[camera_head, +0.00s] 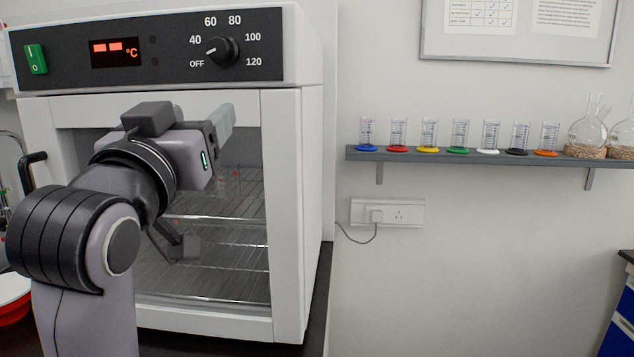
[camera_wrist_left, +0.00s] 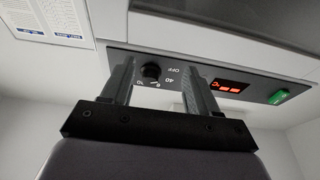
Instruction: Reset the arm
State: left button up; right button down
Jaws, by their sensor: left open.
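My left arm reaches in from the left of the head view, in front of a white drying oven (camera_head: 290,200). My left gripper (camera_head: 219,122) is raised before the oven's glass door, below the control panel (camera_head: 175,55). In the left wrist view my left gripper (camera_wrist_left: 158,80) is open, its two dark fingers apart with nothing between them. The oven's black knob (camera_wrist_left: 151,71) shows beyond the fingers, upside down. In the head view the knob (camera_head: 222,50) is above the gripper. My right gripper is not in view.
The oven door is closed, with wire racks (camera_head: 225,217) behind its glass. A grey wall shelf (camera_head: 470,157) at right holds several cylinders with coloured bases and flasks (camera_head: 585,133). A wall socket (camera_head: 388,212) is below. The space before the wall is clear.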

pick_arm(q)
jog(key=s+a+f+g, duration=0.2)
jog(key=f+g, duration=0.3)
jog(key=f, duration=1.2)
jog(key=s+a+f+g, duration=0.2)
jog(key=f+g, duration=0.2)
jog(key=f, duration=1.3)
jog(key=s+a+f+m+g, duration=0.25)
jog(key=s+f+g, duration=0.55)
jog(key=s+f, duration=1.15)
jog(key=w+d+f+t+h+p, duration=0.1)
jog(key=w+d+f+t+p, duration=0.1)
jog(key=t, duration=0.4)
jog(key=shift+p+x, duration=0.95)
jog(key=shift+x, duration=0.5)
jog(key=shift+d+r, duration=0.1)
jog(key=shift+d, duration=0.05)
